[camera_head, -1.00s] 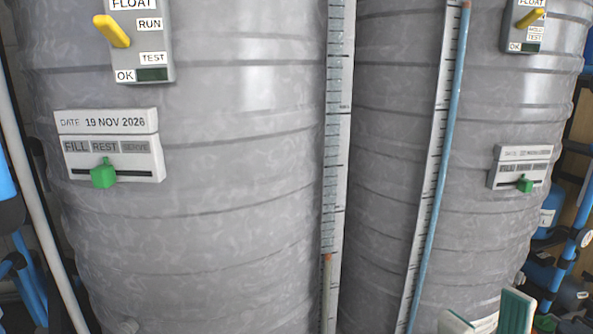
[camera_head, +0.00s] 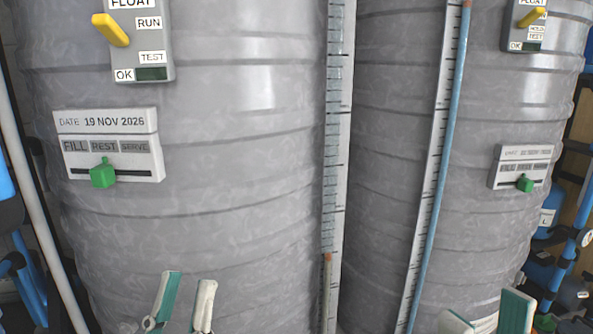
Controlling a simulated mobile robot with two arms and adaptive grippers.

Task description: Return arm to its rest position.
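My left gripper (camera_head: 184,302) shows at the bottom left of the head view, in front of the left grey tank (camera_head: 225,220). Its two fingers, with teal pads, stand apart with nothing between them. My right gripper (camera_head: 487,322) shows at the bottom right edge, in front of the right tank (camera_head: 480,90). Its fingers are apart and I see nothing between them; its lower part is cut off by the frame. Most of both arms is out of view.
The left tank carries a float box with a yellow lever (camera_head: 111,30) and a date panel (camera_head: 107,145) with a green slider (camera_head: 103,173). The right tank has a similar panel (camera_head: 520,167). Two scales (camera_head: 338,150) run down the tanks. Blue pipes stand at both sides.

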